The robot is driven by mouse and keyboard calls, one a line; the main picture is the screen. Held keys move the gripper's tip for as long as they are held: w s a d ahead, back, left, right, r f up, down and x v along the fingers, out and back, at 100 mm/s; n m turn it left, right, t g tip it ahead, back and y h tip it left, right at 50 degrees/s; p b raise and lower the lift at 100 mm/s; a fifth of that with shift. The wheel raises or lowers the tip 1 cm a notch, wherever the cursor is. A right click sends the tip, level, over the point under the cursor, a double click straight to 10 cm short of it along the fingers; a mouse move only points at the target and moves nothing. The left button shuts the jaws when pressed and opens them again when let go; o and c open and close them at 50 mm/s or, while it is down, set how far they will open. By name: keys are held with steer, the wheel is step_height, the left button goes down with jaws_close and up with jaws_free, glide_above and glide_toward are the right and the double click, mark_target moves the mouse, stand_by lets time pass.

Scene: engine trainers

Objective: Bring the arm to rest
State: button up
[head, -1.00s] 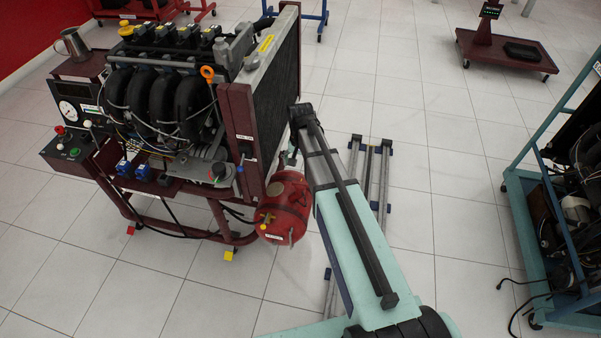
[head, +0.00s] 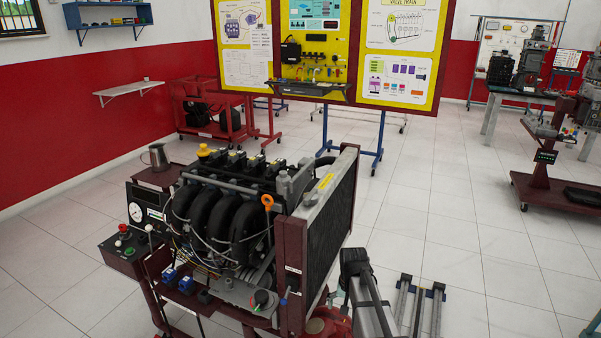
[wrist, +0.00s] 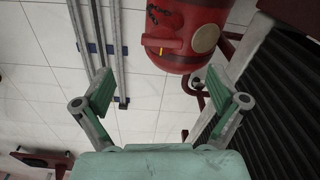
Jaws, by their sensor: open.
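My gripper (wrist: 160,100) shows in the wrist view with its two green-padded fingers spread wide and nothing between them. A red tank (wrist: 190,30) lies beyond the fingertips at the top of that view, apart from them. The dark ribbed radiator (wrist: 285,95) of the engine trainer is close to the right finger. In the head view my arm shows at the bottom, right of the engine trainer (head: 230,215); my gripper cannot be made out there.
Metal floor rails (head: 420,305) lie right of my arm. A metal jug (head: 158,156) stands on the trainer's side shelf. A yellow display board (head: 325,50) stands behind. A maroon wheeled stand (head: 545,180) is at right. White tiled floor between is clear.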

steer(key=s+f+n+g+p, duration=0.1)
steer(key=s+f+n+g, duration=0.1)
steer(key=s+f, duration=0.95)
steer(key=s+f+g+p, duration=0.2)
steer(key=s+f, duration=0.3)
steer(key=s, duration=1.2)
steer(key=s+f+n+g+p, duration=0.1)
steer(key=s+f+g+p, duration=0.1)
steer(key=s, duration=1.5)
step_height(320, 180, down, 3)
steer(key=shift+r+g, duration=0.1)
steer(key=shift+g, duration=0.5)
steer(key=shift+o, duration=0.4)
